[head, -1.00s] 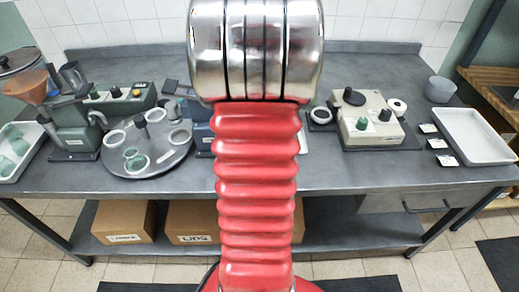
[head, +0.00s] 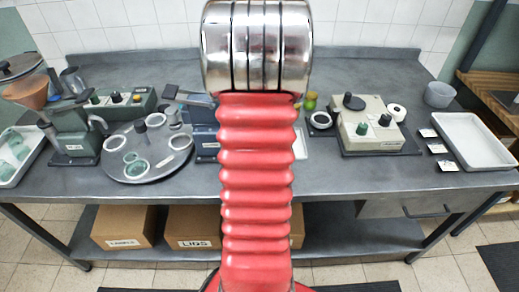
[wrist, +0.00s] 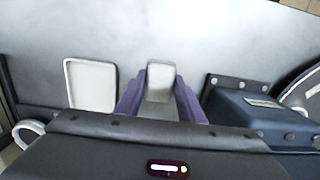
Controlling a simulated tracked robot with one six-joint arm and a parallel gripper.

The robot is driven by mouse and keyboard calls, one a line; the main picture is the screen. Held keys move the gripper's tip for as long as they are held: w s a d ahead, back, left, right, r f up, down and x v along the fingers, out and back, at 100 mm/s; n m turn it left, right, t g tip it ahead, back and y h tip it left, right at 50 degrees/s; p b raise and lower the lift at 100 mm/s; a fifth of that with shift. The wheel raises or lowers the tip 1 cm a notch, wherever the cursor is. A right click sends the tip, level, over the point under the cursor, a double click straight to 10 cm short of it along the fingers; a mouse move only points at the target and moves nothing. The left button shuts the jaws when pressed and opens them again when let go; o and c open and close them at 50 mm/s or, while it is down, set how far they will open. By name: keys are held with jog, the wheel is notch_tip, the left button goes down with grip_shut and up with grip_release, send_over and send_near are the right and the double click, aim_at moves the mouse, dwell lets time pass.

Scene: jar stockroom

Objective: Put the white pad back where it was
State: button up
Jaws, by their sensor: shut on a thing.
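The white pad (wrist: 161,84) shows in the wrist view as a small pale block between the purple fingers of my gripper (wrist: 160,92). My gripper is shut on it, above the grey bench. In the head view my red arm hides the gripper and the pad. A pale, light-rimmed flat square (wrist: 91,84) lies on the bench to the left of the fingers in the wrist view. Its edge also shows beside my arm in the head view (head: 300,147).
A dark blue machine (wrist: 262,115) stands close right of my fingers in the wrist view. In the head view, a round turntable (head: 130,172) with rings is left, a beige control box (head: 367,128) right, and a white tray (head: 474,142) far right. Small green-yellow items (head: 310,100) show behind my arm.

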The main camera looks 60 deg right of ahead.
jog(key=shift+f, duration=0.45)
jog(key=o, duration=1.2)
notch_tip(320, 180, up, 12)
jog(key=shift+d, duration=0.4)
jog(key=shift+w, duration=0.1)
